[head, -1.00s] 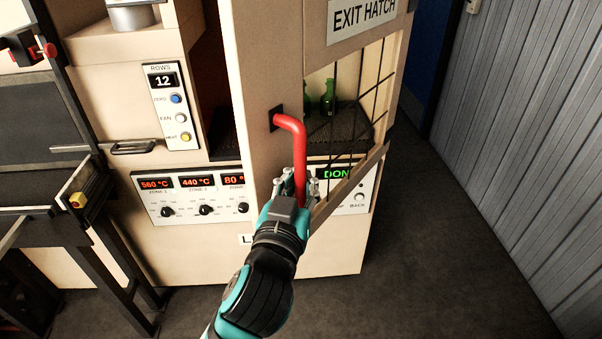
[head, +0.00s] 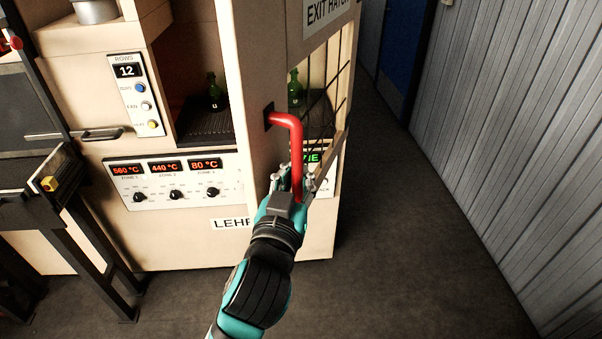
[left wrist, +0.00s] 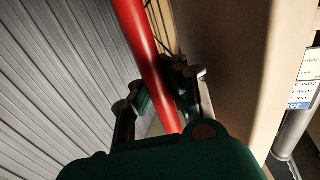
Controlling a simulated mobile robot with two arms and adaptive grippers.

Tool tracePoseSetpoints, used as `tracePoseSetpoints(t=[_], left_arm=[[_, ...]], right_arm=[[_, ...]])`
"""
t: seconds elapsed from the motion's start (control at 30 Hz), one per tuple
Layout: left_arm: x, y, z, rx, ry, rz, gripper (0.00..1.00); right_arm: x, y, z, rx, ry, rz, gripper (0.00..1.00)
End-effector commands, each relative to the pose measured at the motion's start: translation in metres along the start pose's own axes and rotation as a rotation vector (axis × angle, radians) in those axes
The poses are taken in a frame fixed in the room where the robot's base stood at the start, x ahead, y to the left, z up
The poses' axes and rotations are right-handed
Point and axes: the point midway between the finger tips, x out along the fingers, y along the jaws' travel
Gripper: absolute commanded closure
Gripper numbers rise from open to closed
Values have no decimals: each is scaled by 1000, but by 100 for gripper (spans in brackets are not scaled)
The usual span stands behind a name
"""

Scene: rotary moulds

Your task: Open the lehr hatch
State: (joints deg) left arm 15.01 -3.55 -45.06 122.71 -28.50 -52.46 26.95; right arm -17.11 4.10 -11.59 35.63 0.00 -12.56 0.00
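The lehr hatch (head: 262,150) is a beige door with an "EXIT HATCH" label and a wire-mesh window. It stands partly open, its edge swung out from the lehr body (head: 190,230). A bent red handle (head: 297,140) sticks out from the hatch. My left gripper (head: 293,182) is at the handle's lower end, with its fingers closed around the red bar. In the left wrist view the red bar (left wrist: 148,65) runs between the two fingers. My right gripper is not in view.
Green bottles stand inside on a dark mesh belt, one in the opening (head: 213,95), another seen through the window (head: 295,88). A control panel (head: 175,180) is left of the hatch. A corrugated grey wall (head: 500,140) stands at right, with clear floor (head: 410,230) between.

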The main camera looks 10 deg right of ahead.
Motion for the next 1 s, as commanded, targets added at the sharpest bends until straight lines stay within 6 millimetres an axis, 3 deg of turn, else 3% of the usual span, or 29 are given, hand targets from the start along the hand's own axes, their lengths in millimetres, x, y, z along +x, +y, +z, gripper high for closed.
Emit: tracePoseSetpoints(t=[0.07, 0.37, 0.67, 1.0], left_arm=[[-1, 1, 8, -1, -19, 1, 100], [-1, 1, 5, -2, -11, 0, 59], [-2, 0, 3, -3, -8, 0, 58], [-52, 0, 4, -6, -12, 0, 58]], right_arm=[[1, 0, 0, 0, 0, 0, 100], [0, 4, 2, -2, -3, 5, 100], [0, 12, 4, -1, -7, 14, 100], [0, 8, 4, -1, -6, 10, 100]])
